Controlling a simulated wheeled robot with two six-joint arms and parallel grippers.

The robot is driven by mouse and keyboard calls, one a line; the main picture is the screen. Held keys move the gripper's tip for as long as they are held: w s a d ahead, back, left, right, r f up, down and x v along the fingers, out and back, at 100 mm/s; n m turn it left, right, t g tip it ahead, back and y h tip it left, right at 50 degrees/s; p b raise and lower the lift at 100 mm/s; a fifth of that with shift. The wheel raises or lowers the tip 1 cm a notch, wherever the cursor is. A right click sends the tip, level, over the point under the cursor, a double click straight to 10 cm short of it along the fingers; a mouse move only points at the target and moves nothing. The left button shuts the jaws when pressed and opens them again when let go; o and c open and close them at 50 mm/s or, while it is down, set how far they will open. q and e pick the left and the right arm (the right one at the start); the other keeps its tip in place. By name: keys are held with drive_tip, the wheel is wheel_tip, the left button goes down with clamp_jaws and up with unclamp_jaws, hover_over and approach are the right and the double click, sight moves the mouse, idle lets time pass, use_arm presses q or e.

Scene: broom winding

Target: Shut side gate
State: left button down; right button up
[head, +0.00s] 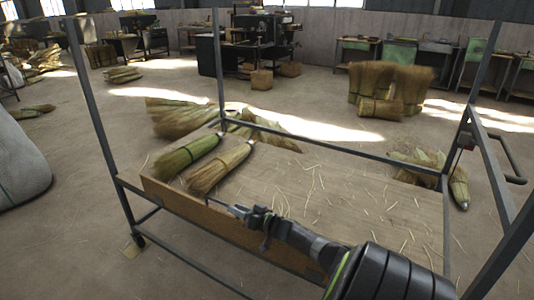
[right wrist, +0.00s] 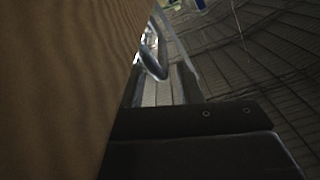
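The side gate is a low brown wooden panel (head: 187,205) standing along the near side of the metal-framed cart. Its left end is close to the front left post, and its right part is hidden behind my right arm. My right gripper (head: 240,211) is at the panel's top edge, near its middle. In the right wrist view, the wooden panel (right wrist: 60,80) fills the left side, right beside the gripper fingers (right wrist: 158,62). I cannot tell whether the fingers grip it. No latch can be made out on the panel. My left gripper is not in view.
Two broom heads (head: 188,153) lie on the cart deck (head: 340,205) among loose straw. Upright cart posts (head: 100,130) stand left and right. More straw bundles (head: 385,85) stand on the floor behind. A pale sack (head: 20,165) is at the left. Workbenches line the back.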

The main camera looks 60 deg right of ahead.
drive_tip(key=s, duration=0.9)
drive_tip(key=s+d, duration=0.1)
drive_tip(key=s, duration=0.3)
drive_tip(key=shift+s+p, duration=0.35)
drive_tip(key=shift+s, duration=0.05)
